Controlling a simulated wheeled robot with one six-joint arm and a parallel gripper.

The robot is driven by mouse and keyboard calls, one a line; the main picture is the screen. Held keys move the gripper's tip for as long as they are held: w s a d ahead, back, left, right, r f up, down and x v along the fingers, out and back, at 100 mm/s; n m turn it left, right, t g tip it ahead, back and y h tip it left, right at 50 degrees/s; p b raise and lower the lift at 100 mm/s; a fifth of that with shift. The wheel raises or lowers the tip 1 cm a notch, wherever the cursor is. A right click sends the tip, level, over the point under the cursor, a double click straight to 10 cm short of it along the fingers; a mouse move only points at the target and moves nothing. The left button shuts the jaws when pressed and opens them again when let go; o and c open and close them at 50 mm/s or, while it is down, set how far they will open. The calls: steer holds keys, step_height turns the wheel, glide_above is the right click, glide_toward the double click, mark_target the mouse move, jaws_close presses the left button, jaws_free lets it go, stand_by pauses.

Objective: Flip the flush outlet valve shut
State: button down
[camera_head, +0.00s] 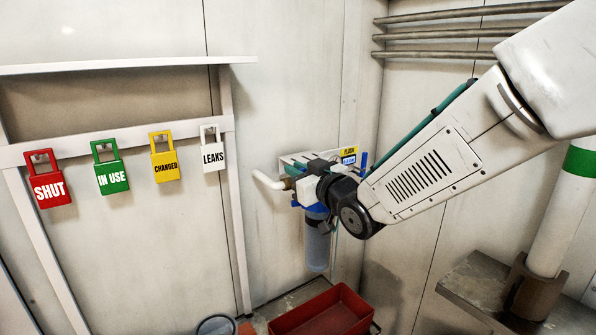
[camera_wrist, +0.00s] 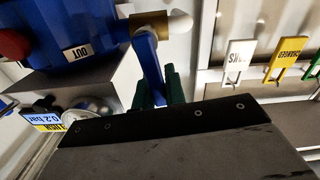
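The outlet valve has a blue lever handle (camera_wrist: 151,68) below a brass fitting (camera_wrist: 147,24) in the wrist view. A white pipe elbow (camera_wrist: 178,25) joins the fitting. My gripper (camera_wrist: 157,90) has two green fingers, one on each side of the lever's lower end. The gap between them is narrow, and I cannot tell whether both fingers touch the lever. The blue filter head (camera_wrist: 70,35) with an "OUT" label is beside the valve. In the head view my wrist hides most of the valve and my fingers; the white pipe (camera_head: 268,180) shows at its left.
A blue filter housing (camera_head: 318,240) hangs below my wrist. A gauge (camera_wrist: 85,110) and a display reading 0.2 bar (camera_wrist: 46,122) are close to my gripper. Tags hang at the left, including a red "SHUT" tag (camera_head: 48,188). A red bin (camera_head: 325,312) is on the floor.

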steer(key=shift+w+d+m, duration=0.15)
steer(key=shift+d+m, duration=0.1)
steer(key=shift+m, duration=0.55)
steer(key=c, duration=1.7)
jaws_free()
steer(key=v, duration=0.7)
steer(key=shift+s+d, duration=0.25)
steer(key=shift+s, duration=0.1)
